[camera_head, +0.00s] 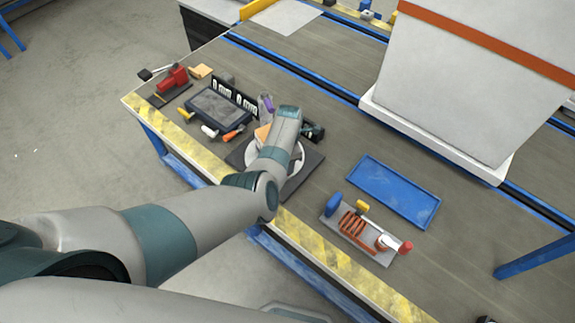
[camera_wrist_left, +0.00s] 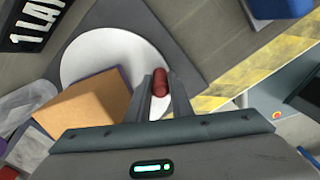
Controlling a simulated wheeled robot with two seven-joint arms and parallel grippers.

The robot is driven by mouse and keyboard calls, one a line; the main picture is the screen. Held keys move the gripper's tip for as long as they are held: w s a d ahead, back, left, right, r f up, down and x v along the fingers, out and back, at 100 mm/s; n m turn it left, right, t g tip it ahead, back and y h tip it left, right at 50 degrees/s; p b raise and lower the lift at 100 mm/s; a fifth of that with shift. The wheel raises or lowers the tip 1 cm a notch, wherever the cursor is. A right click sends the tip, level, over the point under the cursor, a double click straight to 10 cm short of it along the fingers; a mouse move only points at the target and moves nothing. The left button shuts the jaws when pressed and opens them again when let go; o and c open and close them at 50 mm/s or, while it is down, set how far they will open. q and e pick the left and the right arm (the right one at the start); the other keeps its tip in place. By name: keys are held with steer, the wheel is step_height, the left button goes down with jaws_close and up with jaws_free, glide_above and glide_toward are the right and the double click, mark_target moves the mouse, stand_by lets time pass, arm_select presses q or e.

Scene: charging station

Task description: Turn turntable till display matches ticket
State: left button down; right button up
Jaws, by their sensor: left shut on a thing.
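The turntable has a white round disc (camera_wrist_left: 95,55) on a dark square base (camera_head: 302,177). A tan box (camera_wrist_left: 88,103) with a purple edge stands on the disc. My left gripper (camera_wrist_left: 160,84) is shut on a small red knob (camera_wrist_left: 160,78) near the disc's edge in the left wrist view. In the head view my left arm covers much of the turntable and hides the fingers. A black display with white characters (camera_head: 235,98) stands left of the turntable; its reading is too small to be sure of. I cannot pick out the ticket. My right gripper is not in view.
A dark tray-like panel (camera_head: 218,108) and small tools lie left of the turntable. A blue tray (camera_head: 394,191) and a board with an orange coil (camera_head: 357,230) lie to the right. A large white box (camera_head: 470,85) stands behind. Yellow-black striping marks the bench's front edge.

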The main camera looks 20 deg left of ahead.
arm_select(q)
steer(key=shift+w+d+n, duration=0.3)
steer(key=shift+n, duration=0.2)
stand_by(0.3)
steer(key=c, duration=1.6)
jaws_free()
steer(key=shift+o, duration=0.2)
steer(key=shift+r, duration=0.15)
step_height(320, 180, up, 17)
steer(key=p, duration=1.6)
